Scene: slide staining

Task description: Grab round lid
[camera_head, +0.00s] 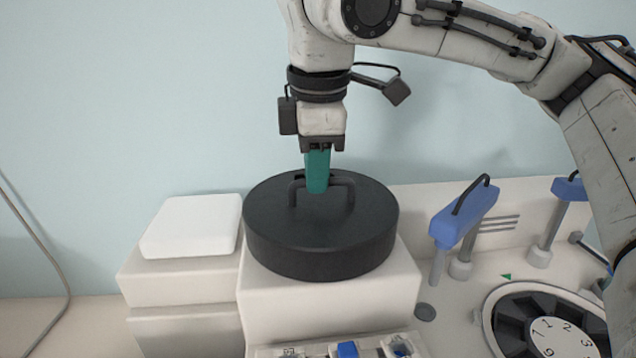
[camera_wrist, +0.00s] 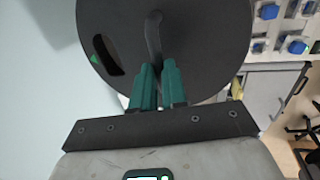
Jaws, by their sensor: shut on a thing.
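The round lid (camera_head: 320,237) is a thick dark grey disc with an arched handle on top. In the head view it sits on a white block at the centre. My gripper (camera_head: 317,188) points straight down at the lid's handle, with its green fingers shut on it. In the wrist view the lid (camera_wrist: 205,40) fills the upper middle, and the green fingers of my gripper (camera_wrist: 157,75) close around the handle bar (camera_wrist: 153,35). The lid looks level in the head view. I cannot tell whether it touches the block beneath.
A white square-lidded box (camera_head: 192,226) stands just left of the lid. Blue-topped posts (camera_head: 463,216) stand to the right, near a dark round carousel with a numbered dial (camera_head: 560,338). Small blue items sit in front of the block. A pale wall is behind.

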